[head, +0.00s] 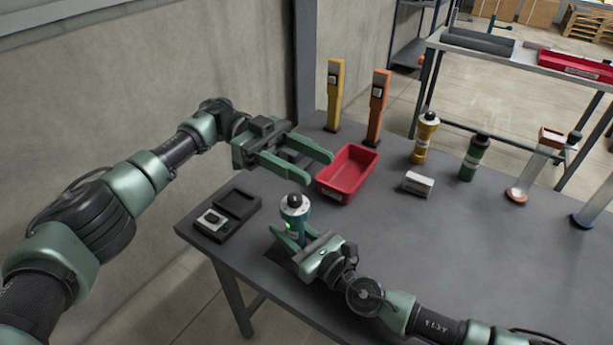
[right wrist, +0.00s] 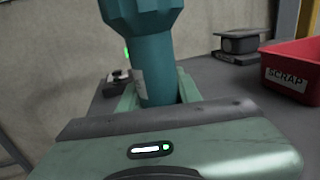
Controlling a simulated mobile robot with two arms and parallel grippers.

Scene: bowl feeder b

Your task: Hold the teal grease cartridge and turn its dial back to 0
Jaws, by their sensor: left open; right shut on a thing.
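The teal grease cartridge (head: 295,222) stands upright near the left end of the grey table, with a pale top plate, a black dial knob (head: 294,201) and a small green light. My right gripper (head: 288,237) is shut on its body. In the right wrist view the cartridge (right wrist: 155,65) rises between the fingers, its top cut off by the frame. My left gripper (head: 319,167) is open and empty, above and beyond the cartridge, apart from it. The dial's reading is too small to tell.
A red scrap bin (head: 347,174) stands just behind the cartridge. A black tray with a small device (head: 213,219) lies to the left. The right front table is clear.

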